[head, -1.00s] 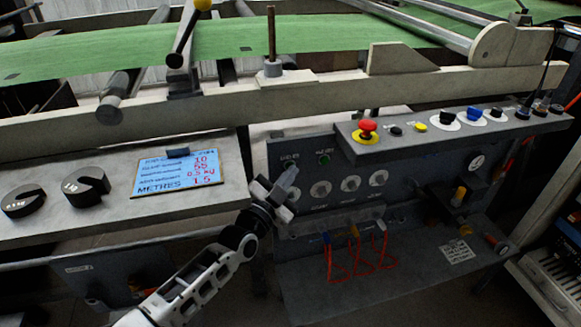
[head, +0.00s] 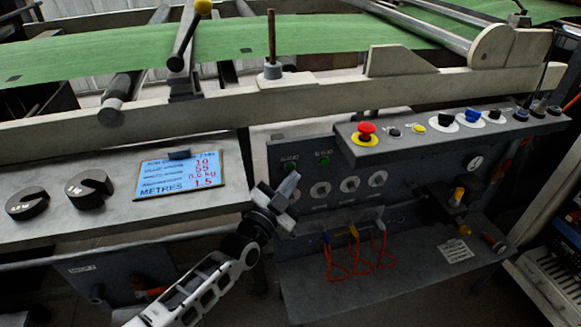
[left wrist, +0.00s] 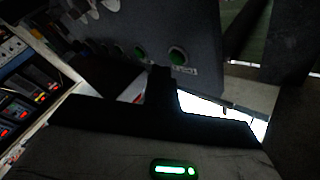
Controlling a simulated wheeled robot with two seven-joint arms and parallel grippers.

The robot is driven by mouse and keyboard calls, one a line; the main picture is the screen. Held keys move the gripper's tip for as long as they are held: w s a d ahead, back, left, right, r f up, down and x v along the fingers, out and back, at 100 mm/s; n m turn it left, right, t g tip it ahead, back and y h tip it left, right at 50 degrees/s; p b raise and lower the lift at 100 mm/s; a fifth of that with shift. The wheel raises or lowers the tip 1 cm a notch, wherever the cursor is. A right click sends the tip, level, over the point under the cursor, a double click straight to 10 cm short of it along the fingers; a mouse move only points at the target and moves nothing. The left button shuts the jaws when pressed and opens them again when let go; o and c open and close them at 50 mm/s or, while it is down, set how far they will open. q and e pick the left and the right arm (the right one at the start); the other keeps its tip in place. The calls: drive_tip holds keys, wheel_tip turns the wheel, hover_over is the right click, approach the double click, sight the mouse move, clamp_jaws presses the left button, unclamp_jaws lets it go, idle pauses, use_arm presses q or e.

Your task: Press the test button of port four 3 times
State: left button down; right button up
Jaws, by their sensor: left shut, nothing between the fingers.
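The labels are too small to read, so I cannot tell which button belongs to port four. My right gripper is not in view.
A red mushroom button (head: 367,129) and several knobs sit on the ledge to the right. A console with a lit display (head: 178,180) stands at left. A pale beam (head: 200,119) runs behind.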

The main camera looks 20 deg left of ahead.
use_arm(q)
drive_tip(key=s+d+p, duration=0.1)
drive_tip(key=s, duration=0.1)
drive_tip(key=s+d+p, duration=0.1)
drive_tip(key=s+p, duration=0.1)
drive_tip(key=shift+d, duration=0.4)
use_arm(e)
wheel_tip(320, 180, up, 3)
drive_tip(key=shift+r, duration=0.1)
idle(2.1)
use_arm(q)
drive_tip(key=s+d+b, duration=0.2)
drive_tip(key=s, duration=0.1)
drive_tip(key=shift+s+b, duration=0.1)
drive_tip(key=shift+b, duration=0.25)
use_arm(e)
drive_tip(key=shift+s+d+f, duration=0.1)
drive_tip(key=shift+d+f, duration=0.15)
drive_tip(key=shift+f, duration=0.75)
use_arm(q)
drive_tip(key=shift+s+d, duration=0.1)
drive_tip(key=shift+d, duration=0.1)
